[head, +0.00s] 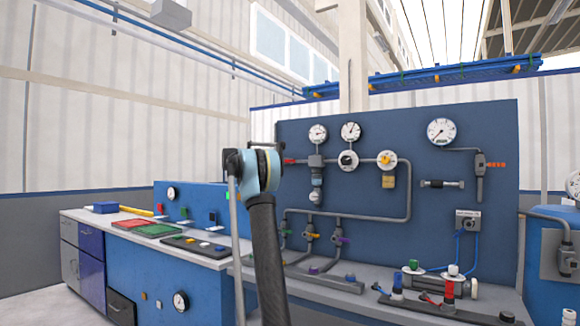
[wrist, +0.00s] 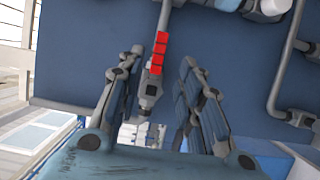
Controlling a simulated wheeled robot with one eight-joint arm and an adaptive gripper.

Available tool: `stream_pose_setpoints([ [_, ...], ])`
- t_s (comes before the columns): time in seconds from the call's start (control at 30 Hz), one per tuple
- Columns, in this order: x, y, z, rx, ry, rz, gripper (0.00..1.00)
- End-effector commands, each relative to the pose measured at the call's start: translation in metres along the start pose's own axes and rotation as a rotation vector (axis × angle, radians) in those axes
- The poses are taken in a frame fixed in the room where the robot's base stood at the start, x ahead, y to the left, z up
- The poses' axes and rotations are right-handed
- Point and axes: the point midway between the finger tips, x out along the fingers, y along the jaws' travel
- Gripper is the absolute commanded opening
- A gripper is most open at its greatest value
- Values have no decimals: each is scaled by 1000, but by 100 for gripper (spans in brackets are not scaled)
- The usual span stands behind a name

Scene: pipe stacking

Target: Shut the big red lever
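A red ribbed lever (wrist: 158,52) on a grey valve (wrist: 149,92) shows in the wrist view, roughly in line with the pipe. It seems to be the red handle (head: 290,161) just right of my wrist in the head view, near the panel's left edge. My gripper (wrist: 161,64) is open, with one finger on each side of the lever and valve in the picture. I see gaps on both sides and cannot tell the depth to the lever. In the head view my wrist hides the fingers and part of the valve area.
The blue panel (head: 440,110) carries several gauges, valves and grey pipes (head: 408,190). Another red handle (head: 497,165) sits at its right. A bench (head: 140,242) with coloured trays stands left. A pipe elbow (wrist: 288,114) is right of the fingers in the wrist view.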

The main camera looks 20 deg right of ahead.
Motion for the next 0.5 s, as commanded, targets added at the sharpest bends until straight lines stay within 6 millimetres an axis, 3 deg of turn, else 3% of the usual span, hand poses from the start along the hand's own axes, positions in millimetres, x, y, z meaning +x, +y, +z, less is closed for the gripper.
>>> stream_pose_setpoints([
  [0.3, 57, 0, 1, 0, -3, 0, 34],
  [0.5, 81, 0, 0, 0, -2, 0, 34],
])
